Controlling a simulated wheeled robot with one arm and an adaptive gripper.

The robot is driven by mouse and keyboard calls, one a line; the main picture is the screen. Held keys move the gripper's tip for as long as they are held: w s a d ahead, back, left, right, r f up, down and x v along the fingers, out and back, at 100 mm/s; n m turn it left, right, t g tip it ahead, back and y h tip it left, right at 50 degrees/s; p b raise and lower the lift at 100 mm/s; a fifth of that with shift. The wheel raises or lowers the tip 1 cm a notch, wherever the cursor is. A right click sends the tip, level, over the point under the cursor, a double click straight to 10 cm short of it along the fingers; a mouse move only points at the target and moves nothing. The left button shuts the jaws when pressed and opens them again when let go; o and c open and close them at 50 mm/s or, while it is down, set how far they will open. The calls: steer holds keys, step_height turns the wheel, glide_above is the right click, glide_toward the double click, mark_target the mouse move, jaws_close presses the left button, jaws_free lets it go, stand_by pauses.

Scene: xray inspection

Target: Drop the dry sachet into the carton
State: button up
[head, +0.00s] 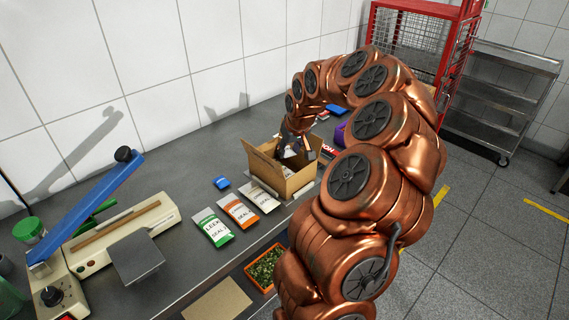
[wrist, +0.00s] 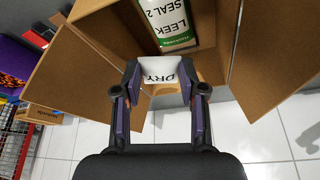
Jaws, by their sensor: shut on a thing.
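The open cardboard carton (head: 262,167) stands on the grey counter with its flaps spread. It also fills the upper part of the wrist view (wrist: 262,45). My gripper (wrist: 160,82) is shut on the small white dry sachet (wrist: 158,71), marked "DRY", held between the fingertips at the carton's opening. In the head view my gripper (head: 290,150) is over the carton, and the sachet is hard to make out there. A green and white leek pouch (wrist: 172,22) lies inside the carton.
Leek (head: 213,228) and carrot (head: 238,209) pouches and another pouch (head: 260,193) lie left of the carton, near a small blue item (head: 221,183). A sealer with a raised blue arm (head: 90,205) stands further left. An orange tray of green bits (head: 264,267) sits in front.

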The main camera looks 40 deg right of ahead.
steer(key=shift+f, duration=0.2)
steer(key=o, duration=0.9)
steer(key=v, duration=1.2)
